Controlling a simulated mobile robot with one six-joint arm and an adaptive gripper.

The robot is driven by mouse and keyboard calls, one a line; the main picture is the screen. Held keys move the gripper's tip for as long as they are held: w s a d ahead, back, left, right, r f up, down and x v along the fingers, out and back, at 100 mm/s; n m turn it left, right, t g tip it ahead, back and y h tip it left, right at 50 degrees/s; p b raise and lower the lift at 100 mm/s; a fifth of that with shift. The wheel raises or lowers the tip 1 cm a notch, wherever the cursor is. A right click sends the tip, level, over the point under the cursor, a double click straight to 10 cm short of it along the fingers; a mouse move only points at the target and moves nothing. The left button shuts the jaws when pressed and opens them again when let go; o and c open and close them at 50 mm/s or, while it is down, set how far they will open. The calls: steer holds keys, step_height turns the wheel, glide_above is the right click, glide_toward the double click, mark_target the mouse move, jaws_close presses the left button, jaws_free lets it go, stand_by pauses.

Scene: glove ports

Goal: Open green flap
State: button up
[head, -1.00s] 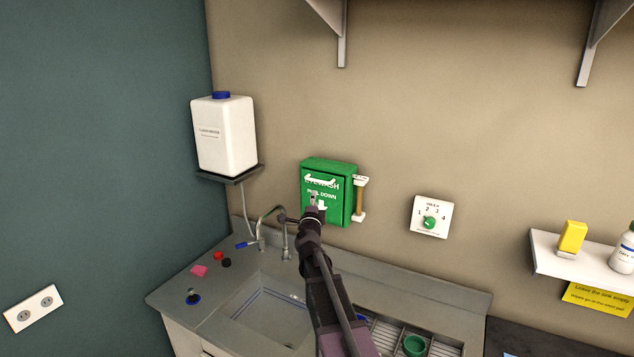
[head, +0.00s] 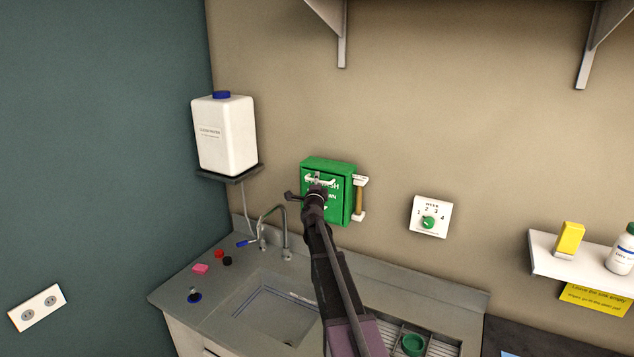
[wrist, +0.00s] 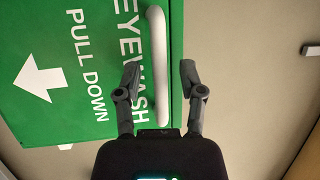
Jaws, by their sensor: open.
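The green flap (head: 337,205) is the front of a green eyewash box on the beige wall, and it looks closed. It reads "EYEWASH PULL DOWN" with a white arrow, and it fills the left of the wrist view (wrist: 80,105). A white bar handle (wrist: 157,60) runs across the flap; in the head view my arm partly covers it. My gripper (wrist: 160,75) is open in front of the flap. Its two fingers appear on either side of the handle's line. I cannot tell whether they touch it.
A wooden-handled item (head: 359,200) hangs just right of the box. A dial panel (head: 430,216) is further right. Below are a sink (head: 270,305), a faucet (head: 284,228) and small items on the counter. A white jug (head: 224,135) stands on a bracket at left.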

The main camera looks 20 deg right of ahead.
jaws_close()
steer(key=shift+a, duration=0.1)
stand_by(0.3)
